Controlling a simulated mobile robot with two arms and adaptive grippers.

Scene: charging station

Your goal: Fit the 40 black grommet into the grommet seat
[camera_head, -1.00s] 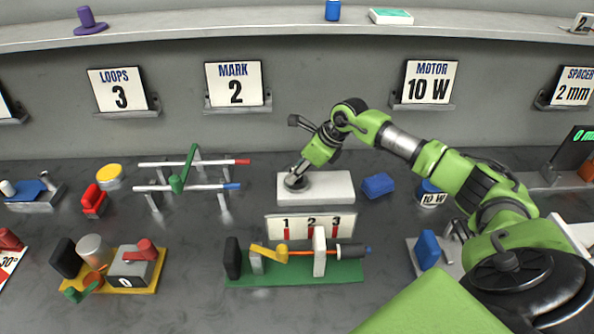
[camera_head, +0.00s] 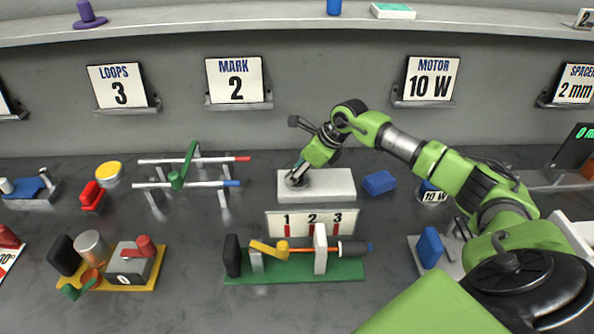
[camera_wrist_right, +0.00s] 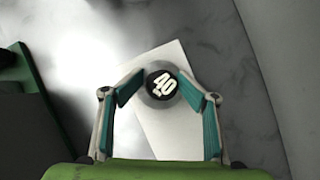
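The grommet (camera_wrist_right: 162,84) is a round black disc marked 40 with a grey ring around it. In the right wrist view it lies between my right gripper's fingertips (camera_wrist_right: 161,76). It is above a white block (camera_wrist_right: 172,125). The fingertips are close to the ring on both sides, and I cannot tell whether they touch it. In the head view my right gripper (camera_head: 297,177) is low over the left end of the white block (camera_head: 332,185), where it partly hides the grommet. I cannot make out the seat separately. My left gripper is not in view.
A blue block (camera_head: 379,183) lies right of the white block. A 1-2-3 sign (camera_head: 312,222) and a green-based fixture (camera_head: 293,271) stand in front. A two-rod rack (camera_head: 190,183) is to the left. Dark tabletop is clear between the rack and the white block.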

